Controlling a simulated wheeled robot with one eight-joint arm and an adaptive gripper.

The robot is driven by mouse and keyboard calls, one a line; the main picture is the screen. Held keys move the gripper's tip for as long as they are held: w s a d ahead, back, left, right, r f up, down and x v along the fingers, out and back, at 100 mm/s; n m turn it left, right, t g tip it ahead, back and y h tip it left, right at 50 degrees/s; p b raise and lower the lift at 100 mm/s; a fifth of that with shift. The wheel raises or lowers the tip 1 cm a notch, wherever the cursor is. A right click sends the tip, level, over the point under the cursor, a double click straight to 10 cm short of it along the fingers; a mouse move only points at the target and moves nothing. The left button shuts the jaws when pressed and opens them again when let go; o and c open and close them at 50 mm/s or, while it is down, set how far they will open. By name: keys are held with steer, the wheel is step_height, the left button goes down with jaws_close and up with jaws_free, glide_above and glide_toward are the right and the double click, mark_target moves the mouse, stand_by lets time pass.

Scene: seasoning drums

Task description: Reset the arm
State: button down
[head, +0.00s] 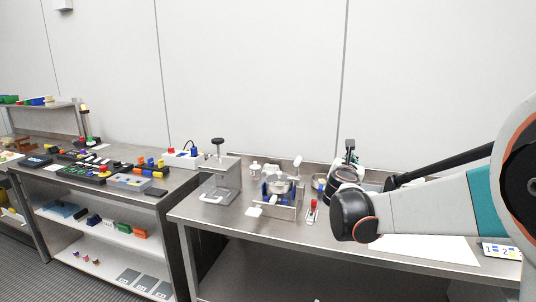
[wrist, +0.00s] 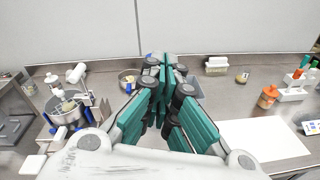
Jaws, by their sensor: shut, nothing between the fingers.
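My gripper shows in the middle of the wrist view (wrist: 163,62), its teal-padded fingers closed together at the tips and empty. It is above the metal table (head: 345,228) and points toward the wall. In the head view my bent arm covers most of the gripper, and only a small dark and pale part shows above the arm joint. A metal drum (head: 278,186) in a blue and steel holder stands left of my arm; it also shows at the left of the wrist view (wrist: 65,106).
An orange-topped bottle (wrist: 267,97) and a white rack (wrist: 293,93) stand right of my gripper. Shelves with coloured blocks are far left.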

steer(key=s+d+f+m+g+y, duration=0.1)
steer(key=s+f+m+g, duration=0.15)
steer(key=s+m, duration=0.7)
steer(key=s+d+f+m+g, duration=0.1)
steer(key=s+d+m+g, duration=0.15)
steer(key=s+m, duration=0.75)
steer(key=s+a+f+m+g+y, duration=0.1)
steer(key=s+a+f+m, duration=0.2)
steer(key=s, duration=0.5)
steer(key=s+a+f+m+g+y, duration=0.1)
steer(key=s+a+f+m+y, duration=0.1)
steer(key=s, duration=0.5)
steer(key=s+a+f+m+g+y, duration=0.1)
steer(key=s+a+f+m, duration=0.3)
steer(key=s, duration=0.4)
steer(key=shift+s+f+g+y, duration=0.3)
steer(key=shift+f+g+y, duration=0.15)
steer(key=shift+y, duration=0.25)
